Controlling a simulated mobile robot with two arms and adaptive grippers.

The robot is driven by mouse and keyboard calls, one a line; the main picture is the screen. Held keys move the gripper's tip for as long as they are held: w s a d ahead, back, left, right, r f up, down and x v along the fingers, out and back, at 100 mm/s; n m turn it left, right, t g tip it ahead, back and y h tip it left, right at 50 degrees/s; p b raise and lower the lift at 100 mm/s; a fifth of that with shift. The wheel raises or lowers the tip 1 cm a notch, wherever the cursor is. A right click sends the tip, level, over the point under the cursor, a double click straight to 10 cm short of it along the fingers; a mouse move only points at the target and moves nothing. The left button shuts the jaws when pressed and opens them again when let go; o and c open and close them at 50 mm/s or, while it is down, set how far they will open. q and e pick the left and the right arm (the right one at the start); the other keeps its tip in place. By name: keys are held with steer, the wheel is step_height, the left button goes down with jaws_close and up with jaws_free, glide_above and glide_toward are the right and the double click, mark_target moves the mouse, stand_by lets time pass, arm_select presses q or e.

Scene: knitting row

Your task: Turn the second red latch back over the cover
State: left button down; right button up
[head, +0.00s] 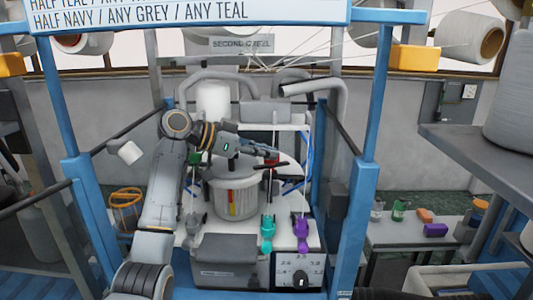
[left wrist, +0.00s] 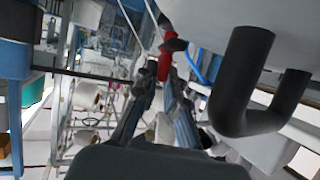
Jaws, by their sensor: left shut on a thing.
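A red latch (head: 272,157) is at the right side of the round grey cover (head: 232,163) on top of the white cylinder (head: 237,198). My left gripper (head: 276,153) reaches in from the left across the cover and is shut on the red latch. In the left wrist view the red latch (left wrist: 167,52) stands at the fingertips of the left gripper (left wrist: 160,88), with more red low between the fingers. The cover (left wrist: 205,22) and its black handle (left wrist: 248,85) fill the upper right there. The fingers partly hide the latch. My right gripper is not in view.
Blue posts (head: 82,200) stand on both sides of the machine. A side table (head: 400,230) at the right holds small items.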

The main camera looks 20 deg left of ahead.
mark_target(266, 163)
arm_select(q)
steer(key=shift+w+a+r+m+g+h, duration=0.15)
steer(key=shift+m+g+h, duration=0.35)
steer(key=shift+m+g, duration=0.5)
steer(key=shift+w+f+m+g+h, duration=0.1)
steer(key=shift+m+g+h, duration=0.4)
steer(key=shift+m+g, duration=0.45)
steer(key=shift+g, duration=0.25)
steer(key=c, duration=1.4)
jaws_free()
step_height(266, 163, up, 10)
